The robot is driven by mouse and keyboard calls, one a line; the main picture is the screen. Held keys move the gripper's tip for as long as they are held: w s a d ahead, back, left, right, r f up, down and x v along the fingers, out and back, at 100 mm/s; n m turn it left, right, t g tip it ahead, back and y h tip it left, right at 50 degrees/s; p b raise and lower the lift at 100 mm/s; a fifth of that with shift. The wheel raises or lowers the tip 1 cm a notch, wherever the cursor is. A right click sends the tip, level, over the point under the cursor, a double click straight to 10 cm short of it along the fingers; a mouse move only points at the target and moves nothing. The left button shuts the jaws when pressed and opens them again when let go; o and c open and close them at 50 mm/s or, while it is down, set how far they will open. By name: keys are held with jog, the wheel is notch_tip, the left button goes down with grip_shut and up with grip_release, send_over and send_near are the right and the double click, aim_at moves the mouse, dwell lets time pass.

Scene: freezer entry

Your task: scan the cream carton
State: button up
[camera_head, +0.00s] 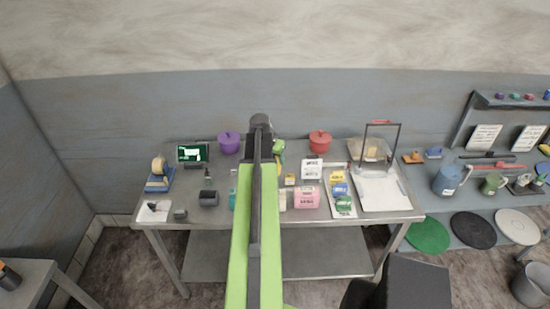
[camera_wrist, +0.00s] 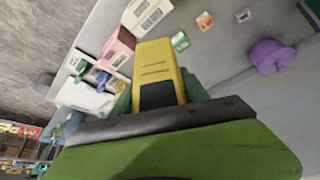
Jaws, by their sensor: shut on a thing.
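My gripper (camera_wrist: 157,95) is shut on a yellow tool with a dark window, which looks like a hand scanner (camera_wrist: 155,62). In the head view the scanner (camera_head: 279,149) shows just right of my arm's far end. A pale carton with a dark-lined label, likely the cream carton (camera_wrist: 147,12), stands beside the pink carton (camera_wrist: 117,48) at the top of the wrist view, apart from the scanner. In the head view the likely cream carton (camera_head: 283,201) stands left of the pink carton (camera_head: 306,197); my arm partly covers it.
A white labelled carton (camera_head: 312,168) stands behind the pink one. A tray with several small boxes (camera_head: 342,205) and a wire-handled carrier (camera_head: 382,190) lie right. A screen (camera_head: 192,153), purple pot (camera_head: 229,142) and red pot (camera_head: 320,141) stand along the back.

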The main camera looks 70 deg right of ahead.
notch_tip(320, 180, down, 7)
jog(key=b, duration=0.5)
jog(key=shift+r+b, duration=0.15)
jog(key=shift+b, duration=0.2)
jog(key=shift+w+r, duration=0.1)
dwell(0.5)
notch_tip(320, 180, up, 9)
jog(key=p, duration=0.9)
dwell(0.9)
